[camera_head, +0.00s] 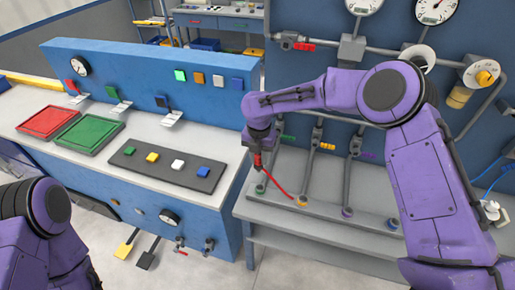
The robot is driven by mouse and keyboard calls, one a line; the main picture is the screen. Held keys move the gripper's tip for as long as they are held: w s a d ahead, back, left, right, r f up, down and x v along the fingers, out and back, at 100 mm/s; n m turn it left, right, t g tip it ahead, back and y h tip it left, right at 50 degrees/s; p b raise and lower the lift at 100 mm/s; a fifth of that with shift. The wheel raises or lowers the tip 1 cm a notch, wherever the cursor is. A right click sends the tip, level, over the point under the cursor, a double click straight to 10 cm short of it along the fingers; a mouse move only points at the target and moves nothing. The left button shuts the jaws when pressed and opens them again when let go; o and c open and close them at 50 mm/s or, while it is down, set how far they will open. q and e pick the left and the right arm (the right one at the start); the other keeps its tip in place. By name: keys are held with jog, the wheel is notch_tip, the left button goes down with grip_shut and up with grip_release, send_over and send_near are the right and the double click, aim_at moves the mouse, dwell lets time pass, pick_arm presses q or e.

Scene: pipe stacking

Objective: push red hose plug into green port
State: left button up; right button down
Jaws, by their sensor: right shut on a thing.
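My right gripper (258,164) points down at the left end of the port bench and is shut on the red hose plug, which is mostly hidden between its fingers. The red hose (279,187) curves from the gripper down to the right, toward the orange port (302,203). The green port (260,189) lies on the bench just below the gripper. The gap between plug and port is too small to judge. My left arm shows at the lower left, but its gripper is out of view.
A purple port (347,212) sits farther right on the bench (320,240). Upright pipes with coloured bands stand behind the ports. On the left counter are a red tray (46,122), a green tray (89,132) and a dark button panel (166,168).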

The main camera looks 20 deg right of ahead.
jog(key=shift+s+d+f, duration=0.15)
jog(key=shift+s+f, duration=0.05)
jog(key=shift+f, duration=0.2)
notch_tip(320, 180, down, 8)
jog(key=b, duration=0.6)
jog(key=shift+w+d+r+p, duration=0.1)
jog(key=shift+d+r+p, duration=0.05)
jog(key=shift+p, duration=0.2)
jog(key=shift+f+b, duration=0.3)
jog(key=shift+f, duration=0.45)
jog(key=shift+f+b, duration=0.5)
jog(key=shift+f, duration=0.5)
dwell(0.4)
